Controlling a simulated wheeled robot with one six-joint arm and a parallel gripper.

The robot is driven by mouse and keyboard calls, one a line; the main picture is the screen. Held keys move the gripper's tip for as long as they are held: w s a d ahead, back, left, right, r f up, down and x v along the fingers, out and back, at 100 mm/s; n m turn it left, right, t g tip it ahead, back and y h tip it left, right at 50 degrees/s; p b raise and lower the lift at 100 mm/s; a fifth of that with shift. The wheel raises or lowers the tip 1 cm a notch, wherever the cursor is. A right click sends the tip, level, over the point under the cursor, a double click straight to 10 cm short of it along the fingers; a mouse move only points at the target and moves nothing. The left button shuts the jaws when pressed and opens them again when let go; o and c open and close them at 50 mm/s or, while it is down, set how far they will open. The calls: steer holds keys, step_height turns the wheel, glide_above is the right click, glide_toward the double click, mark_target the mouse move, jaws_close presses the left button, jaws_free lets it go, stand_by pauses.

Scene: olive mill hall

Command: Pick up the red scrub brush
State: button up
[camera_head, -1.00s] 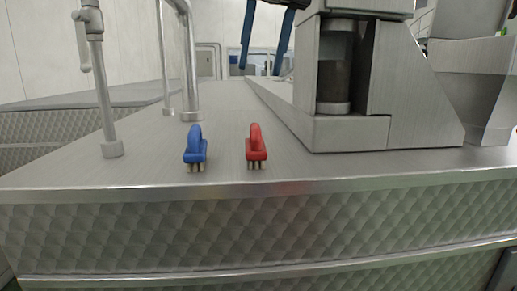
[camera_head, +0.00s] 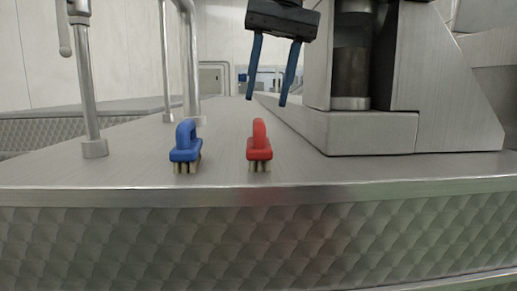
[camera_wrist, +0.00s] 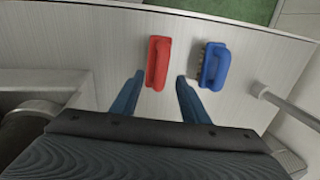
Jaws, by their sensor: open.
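The red scrub brush (camera_head: 259,147) stands bristles down on the steel counter (camera_head: 220,176), near its front edge, with its loop handle up. My gripper (camera_head: 266,102) is open and empty, fingers pointing down, above the counter.
A steel machine housing (camera_head: 440,85) with a base block (camera_head: 370,133) stands on the counter right of the red brush. Steel pipes (camera_head: 88,90) rise on the left, and one pipe (camera_wrist: 285,103) is near the blue brush. The counter between the brushes is clear.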

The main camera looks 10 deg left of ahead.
mark_target(260, 119)
steer(key=shift+s+a+f+p, duration=0.1)
steer(key=shift+a+f+p, duration=0.15)
steer(key=shift+f, duration=0.65)
steer(key=shift+s+a+f+p, duration=0.1)
steer(key=shift+a+f+p, duration=0.1)
steer(key=shift+f, duration=0.7)
steer(key=shift+s+a+f+p, duration=0.1)
steer(key=shift+a+f+p, duration=0.15)
steer(key=shift+f, duration=0.65)
jaws_close()
